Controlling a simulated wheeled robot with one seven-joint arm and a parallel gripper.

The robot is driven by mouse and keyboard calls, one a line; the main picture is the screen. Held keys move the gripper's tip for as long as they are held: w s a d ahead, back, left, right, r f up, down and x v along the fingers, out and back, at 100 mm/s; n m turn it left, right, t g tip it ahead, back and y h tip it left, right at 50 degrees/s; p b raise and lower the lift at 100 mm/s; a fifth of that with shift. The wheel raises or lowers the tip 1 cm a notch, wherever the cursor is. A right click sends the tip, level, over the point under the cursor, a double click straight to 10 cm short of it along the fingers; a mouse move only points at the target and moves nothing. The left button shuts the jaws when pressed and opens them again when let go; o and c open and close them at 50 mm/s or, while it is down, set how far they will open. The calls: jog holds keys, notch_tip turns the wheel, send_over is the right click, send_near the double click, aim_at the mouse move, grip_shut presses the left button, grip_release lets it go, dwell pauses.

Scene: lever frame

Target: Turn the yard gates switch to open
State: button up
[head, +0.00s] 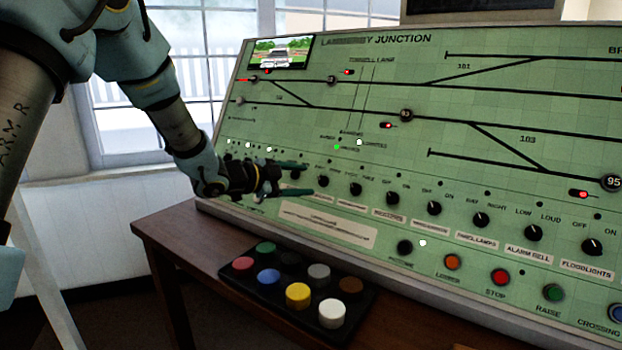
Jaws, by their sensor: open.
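The green control panel (330,240) carries a row of black rotary switches along its lower part. I cannot read which label says yard gates. My gripper (309,180) is open at the left part of this row, its two dark fingers pointing right along the panel. One black knob (296,174) shows between the fingers, partly hidden. Another knob (323,181) is just right of the fingertips. I cannot tell whether the fingers touch the panel or either knob. The labels beneath these knobs are too small or covered to read.
More knobs run right, including panel lamps (481,220), alarm bell (533,233) and floodlights (592,247). Push buttons such as stop (500,277) sit below. A black tray (262,299) with several coloured round pieces lies on the wooden table (172,236) in front.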

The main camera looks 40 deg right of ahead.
aim_at(320, 180)
jog(key=shift+p+x, duration=0.3)
jog(key=shift+x, duration=2.1)
grip_shut()
